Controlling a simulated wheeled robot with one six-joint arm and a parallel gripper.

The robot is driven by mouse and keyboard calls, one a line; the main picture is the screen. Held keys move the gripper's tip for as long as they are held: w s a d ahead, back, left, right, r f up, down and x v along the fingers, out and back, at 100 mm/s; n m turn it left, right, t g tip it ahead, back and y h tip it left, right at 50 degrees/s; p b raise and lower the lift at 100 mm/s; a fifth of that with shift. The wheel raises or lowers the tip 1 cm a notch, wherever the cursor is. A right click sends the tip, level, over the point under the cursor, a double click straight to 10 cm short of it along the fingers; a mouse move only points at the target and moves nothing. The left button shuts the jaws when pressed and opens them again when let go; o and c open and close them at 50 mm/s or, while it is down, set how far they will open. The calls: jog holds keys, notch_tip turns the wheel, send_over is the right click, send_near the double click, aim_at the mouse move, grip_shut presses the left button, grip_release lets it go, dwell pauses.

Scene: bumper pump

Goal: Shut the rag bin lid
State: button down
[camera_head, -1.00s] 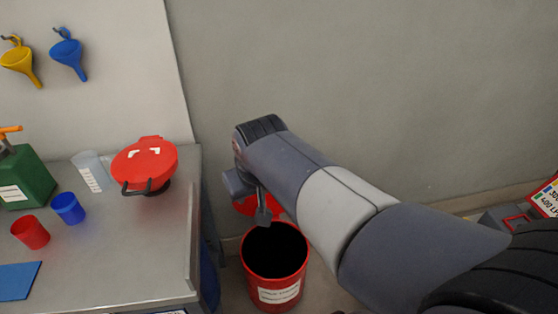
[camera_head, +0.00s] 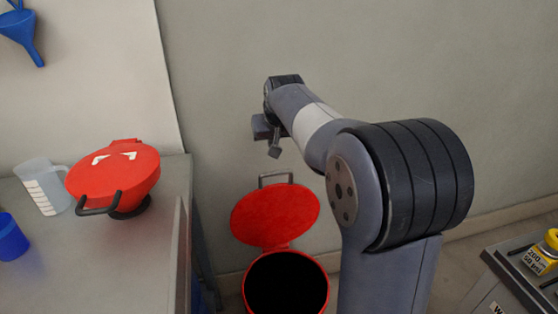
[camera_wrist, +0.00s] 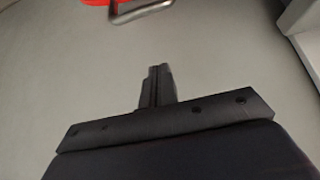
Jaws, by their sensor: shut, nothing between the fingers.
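The rag bin (camera_head: 324,287) is a red bin on the floor right of the workbench, with a dark inside. Its round red lid (camera_head: 275,213) stands open, tipped back toward the wall, with a grey metal handle (camera_head: 276,179) at its far edge. My gripper (camera_head: 274,150) is above and behind the lid, apart from it. In the wrist view my gripper (camera_wrist: 157,80) has its fingers shut together with nothing between them. The lid's red edge (camera_wrist: 92,3) and the handle (camera_wrist: 142,13) show at the top there, beyond the fingertips.
The workbench (camera_head: 160,240) is at the left. It holds a red round container (camera_head: 115,180) with a dark handle, a clear jug (camera_head: 43,187) and a blue cup (camera_head: 12,240). The grey wall (camera_head: 440,70) is behind. A dark cart (camera_head: 515,270) stands at the right.

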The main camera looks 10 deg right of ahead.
jog(key=b+x, duration=0.2)
jog(key=x, duration=0.8)
jog(key=shift+s+f+b, duration=0.2)
jog(key=shift+s+b, duration=0.2)
jog(key=shift+s, duration=0.7)
jog(key=shift+s+f+b, duration=0.15)
jog(key=shift+s+b, duration=0.2)
jog(key=shift+s, duration=0.7)
